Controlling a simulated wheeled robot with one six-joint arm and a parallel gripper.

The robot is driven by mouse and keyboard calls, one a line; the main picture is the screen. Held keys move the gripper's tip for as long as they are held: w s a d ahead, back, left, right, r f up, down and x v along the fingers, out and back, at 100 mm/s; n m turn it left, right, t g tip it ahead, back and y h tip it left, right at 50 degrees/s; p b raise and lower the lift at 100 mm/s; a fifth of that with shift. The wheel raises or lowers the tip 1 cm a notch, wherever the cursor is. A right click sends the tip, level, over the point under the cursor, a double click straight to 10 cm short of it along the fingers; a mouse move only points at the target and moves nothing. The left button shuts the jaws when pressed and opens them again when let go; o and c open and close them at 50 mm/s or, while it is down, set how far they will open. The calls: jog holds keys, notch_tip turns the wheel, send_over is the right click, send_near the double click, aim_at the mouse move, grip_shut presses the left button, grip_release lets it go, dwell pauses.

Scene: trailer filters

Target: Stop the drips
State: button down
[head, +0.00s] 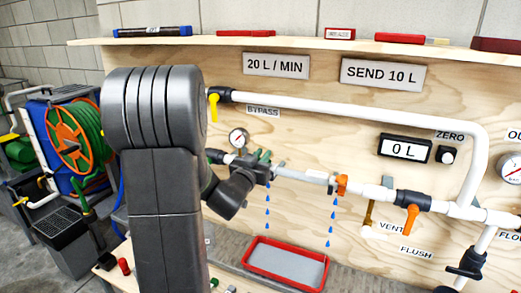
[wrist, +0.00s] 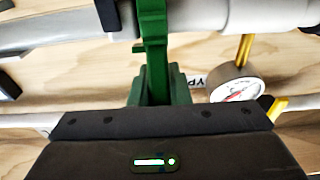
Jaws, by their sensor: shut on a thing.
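Blue drops fall in two columns below the lower white pipe (head: 308,176). One column (head: 267,212) is below my gripper, the other (head: 331,230) below an orange clamp-like fitting (head: 341,185). A red-rimmed tray (head: 254,264) lies under them. My gripper (head: 262,170) is at the pipe, left of the orange fitting, shut on a green clamp-like piece (wrist: 153,45). In the wrist view the green piece reaches up to the pipe (wrist: 215,15). Whether it grips the pipe, and its exact leak point, is hidden.
A round gauge (head: 238,138) stands close to my gripper. A yellow bypass valve (head: 213,106) is above, and an orange-handled valve (head: 411,218) is to the right. The display (head: 404,149) reads 0 L. A hose reel (head: 75,140) stands at left.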

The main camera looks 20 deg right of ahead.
jog(key=shift+w+d+r+g+y+p, duration=0.35)
jog(key=shift+r+g+y+p, duration=0.35)
jog(key=shift+p, duration=1.45)
jog(key=shift+w+d+f+g+p, duration=0.15)
jog(key=shift+f+g+p, duration=0.25)
jog(key=shift+p, duration=0.45)
jog(key=shift+y, duration=0.4)
jog(key=c, duration=1.4)
grip_release()
jog(key=shift+d, duration=0.1)
jog(key=shift+o, duration=0.2)
jog(key=b+v, duration=0.1)
jog(key=v, duration=1.3)
jog(key=shift+w+d+f, duration=0.1)
